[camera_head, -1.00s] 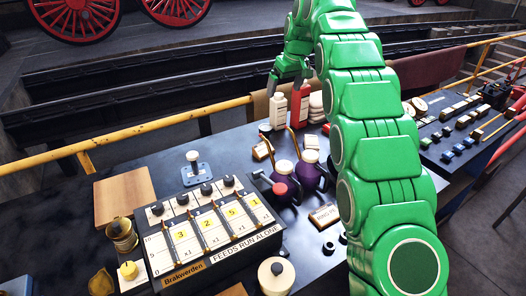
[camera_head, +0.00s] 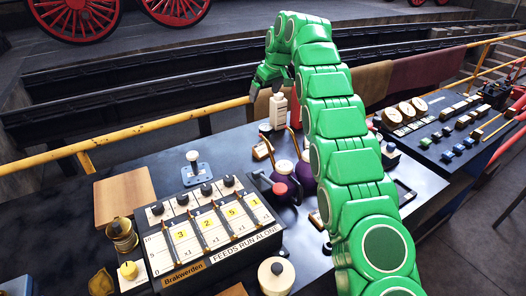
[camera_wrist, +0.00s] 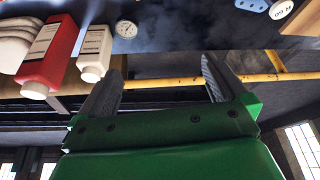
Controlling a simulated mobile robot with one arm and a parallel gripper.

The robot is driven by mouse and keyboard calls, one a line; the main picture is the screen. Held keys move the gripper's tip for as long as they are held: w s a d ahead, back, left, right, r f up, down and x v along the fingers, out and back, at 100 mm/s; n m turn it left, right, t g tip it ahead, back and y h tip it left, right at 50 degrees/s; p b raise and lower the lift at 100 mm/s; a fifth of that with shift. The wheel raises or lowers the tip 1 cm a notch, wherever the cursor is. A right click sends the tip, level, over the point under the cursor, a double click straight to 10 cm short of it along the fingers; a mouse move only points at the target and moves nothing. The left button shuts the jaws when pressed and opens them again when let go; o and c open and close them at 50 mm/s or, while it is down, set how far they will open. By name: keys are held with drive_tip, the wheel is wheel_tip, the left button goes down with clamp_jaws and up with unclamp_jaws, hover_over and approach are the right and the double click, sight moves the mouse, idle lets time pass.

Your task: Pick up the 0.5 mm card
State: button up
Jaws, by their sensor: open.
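My gripper (camera_head: 267,90) is raised behind the bench, near the yellow rail and left of the white bottle (camera_head: 278,110). In the wrist view my gripper (camera_wrist: 162,66) is open, its two dark fingers wide apart with nothing between them. I cannot pick out the 0.5 mm card in either view.
The red bottle (camera_wrist: 50,52) and the white bottle (camera_wrist: 94,50) stand close to my gripper, with a round dial (camera_wrist: 126,29) beside them. A feed counter box (camera_head: 212,230), purple oil cans and a wooden board (camera_head: 123,196) occupy the bench. A yellow rail (camera_head: 150,135) runs behind.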

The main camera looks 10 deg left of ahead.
approach(262, 145)
drive_tip(key=x, duration=0.5)
drive_tip(key=shift+s+f, duration=0.1)
drive_tip(key=shift+f, duration=0.05)
drive_tip(key=shift+x, duration=2.6)
drive_tip(key=c, duration=0.9)
